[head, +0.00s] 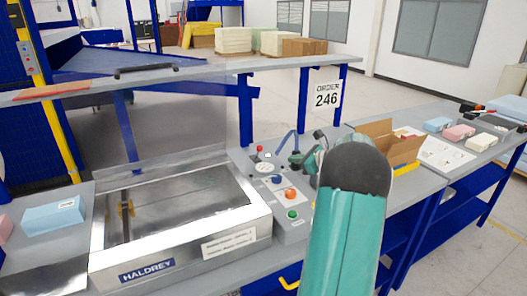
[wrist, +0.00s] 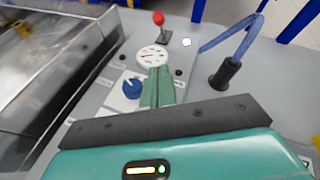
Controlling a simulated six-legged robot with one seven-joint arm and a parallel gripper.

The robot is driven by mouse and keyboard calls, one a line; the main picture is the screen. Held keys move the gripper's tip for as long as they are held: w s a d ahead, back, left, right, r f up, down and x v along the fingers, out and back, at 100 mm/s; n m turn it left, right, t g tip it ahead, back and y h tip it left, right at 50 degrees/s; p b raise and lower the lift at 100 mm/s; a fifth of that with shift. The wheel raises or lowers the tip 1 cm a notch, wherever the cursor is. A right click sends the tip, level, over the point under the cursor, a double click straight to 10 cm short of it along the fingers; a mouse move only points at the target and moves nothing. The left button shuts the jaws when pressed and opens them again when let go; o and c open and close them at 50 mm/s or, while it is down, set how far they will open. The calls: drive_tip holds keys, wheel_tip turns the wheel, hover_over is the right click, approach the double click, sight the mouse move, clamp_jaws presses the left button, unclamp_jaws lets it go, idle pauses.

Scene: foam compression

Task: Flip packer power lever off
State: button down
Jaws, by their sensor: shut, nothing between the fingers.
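A small lever with a red ball top (head: 259,150) stands on the grey control panel beside the packer (head: 180,222). The red ball lever also shows in the wrist view (wrist: 158,18), upright on a dark square base beyond the gauge. My gripper (wrist: 160,70) is shut and empty. Its green fingertips are over the panel, at the near side of the white gauge (wrist: 152,57) and apart from the lever. In the head view my arm covers part of the panel's right side, and the gripper (head: 296,158) shows at the arm's left.
A blue knob (wrist: 131,87) lies left of the fingers. A blue hose (wrist: 232,45) rises from a black fitting to their right. Orange (head: 291,194) and green (head: 292,214) buttons sit on the panel's near part. An open cardboard box (head: 390,148) stands right.

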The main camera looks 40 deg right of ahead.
drive_tip(key=shift+s+d+f, duration=0.1)
drive_tip(key=shift+d+f, duration=0.05)
drive_tip(key=shift+d, duration=0.25)
approach(258, 153)
drive_tip(key=f, duration=0.2)
drive_tip(key=shift+s+d+f, duration=0.15)
drive_tip(key=shift+d+f, duration=0.2)
drive_tip(key=w, duration=0.2)
drive_tip(key=w+r, duration=0.1)
drive_tip(key=shift+w+a, duration=0.2)
drive_tip(key=shift+a, duration=0.1)
drive_tip(key=shift+w+r, duration=0.2)
drive_tip(key=shift+w, duration=0.2)
